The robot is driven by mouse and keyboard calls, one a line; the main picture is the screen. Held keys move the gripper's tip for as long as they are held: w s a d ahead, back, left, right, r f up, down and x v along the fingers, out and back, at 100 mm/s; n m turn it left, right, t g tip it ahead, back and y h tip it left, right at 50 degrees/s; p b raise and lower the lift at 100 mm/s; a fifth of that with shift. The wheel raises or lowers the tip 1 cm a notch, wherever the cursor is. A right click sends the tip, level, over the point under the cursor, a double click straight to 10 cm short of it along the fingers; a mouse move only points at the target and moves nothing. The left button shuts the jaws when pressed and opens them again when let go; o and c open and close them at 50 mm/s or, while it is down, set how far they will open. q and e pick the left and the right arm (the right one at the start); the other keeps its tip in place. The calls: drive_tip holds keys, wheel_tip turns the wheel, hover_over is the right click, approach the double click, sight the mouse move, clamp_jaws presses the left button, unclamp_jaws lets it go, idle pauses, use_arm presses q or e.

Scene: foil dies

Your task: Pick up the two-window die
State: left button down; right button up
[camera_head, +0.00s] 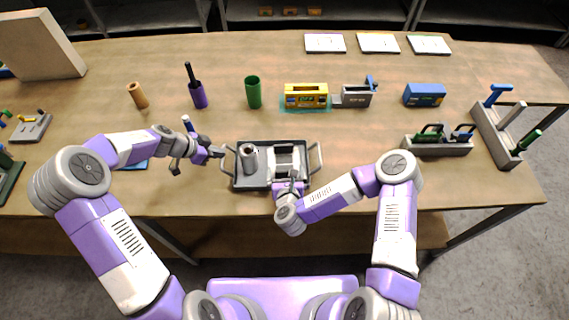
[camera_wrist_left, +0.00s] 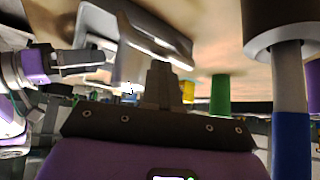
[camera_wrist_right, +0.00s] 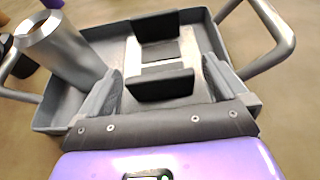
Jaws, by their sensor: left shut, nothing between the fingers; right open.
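I cannot tell for sure which thing is the two-window die. A pale block with two dark upright plates (camera_wrist_right: 160,85) lies in the grey tray (camera_wrist_right: 45,115), the nearest candidate. It also shows in the head view (camera_head: 287,160), partly covered by my right gripper. My right gripper (camera_head: 288,180) is open over the tray's near side, its fingers on either side of the nearer dark plate in the right wrist view. I cannot tell whether they touch it. My left gripper (camera_head: 219,153) is shut and empty, just left of the tray. It also shows in the left wrist view (camera_wrist_left: 162,85).
A grey hollow cylinder (camera_head: 248,158) stands in the tray's left part. A dark, blue-topped tool (camera_wrist_left: 285,50) is close to my left gripper. Behind are a green cup (camera_head: 253,92), a yellow box (camera_head: 305,90) and a blue box (camera_head: 424,94). A handled rack (camera_head: 500,145) stands right.

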drive_tip(key=shift+x, duration=1.1)
drive_tip(key=c, duration=1.2)
use_arm(q)
drive_tip(key=shift+s+f, duration=0.1)
drive_tip(key=shift+f, duration=0.15)
use_arm(e)
wheel_tip(320, 180, up, 10)
drive_tip(key=shift+c, duration=0.2)
